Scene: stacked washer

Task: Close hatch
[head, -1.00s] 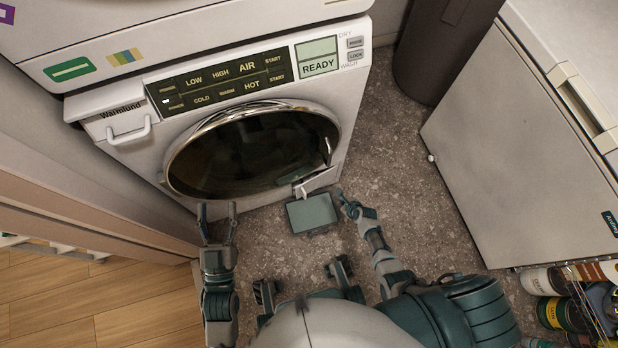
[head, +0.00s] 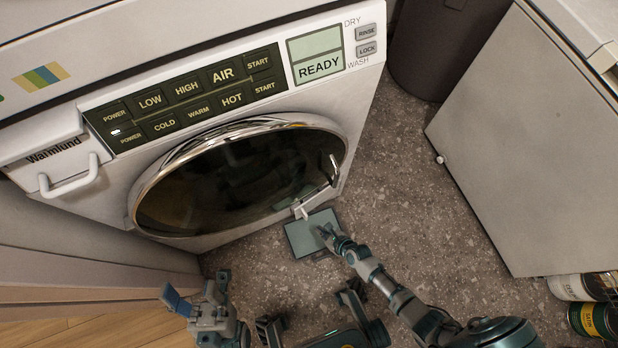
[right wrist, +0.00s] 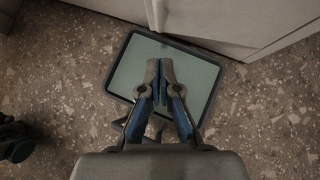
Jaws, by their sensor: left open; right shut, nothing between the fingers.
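The hatch (head: 300,239) is a teal-grey rectangular flap with a dark rim. It hangs open low at the front right corner of the washer, above the floor, and the right wrist view shows its face (right wrist: 197,87). My right gripper (head: 325,231) is over the hatch, shut and empty. In the right wrist view, its blue-padded fingertips (right wrist: 160,72) overlap the panel; I cannot tell whether they touch it. A white part shows at the hatch's upper edge. My left gripper (head: 194,285) is open and empty, lower left of the washer door.
The washer (head: 112,190) has a round glass door (head: 235,180) with a chrome rim, which looks closed. A white cabinet (head: 520,150) stands at the right, a dark bin (head: 445,50) behind. Cans (head: 590,318) are at the lower right. Speckled floor (head: 440,240) is free between.

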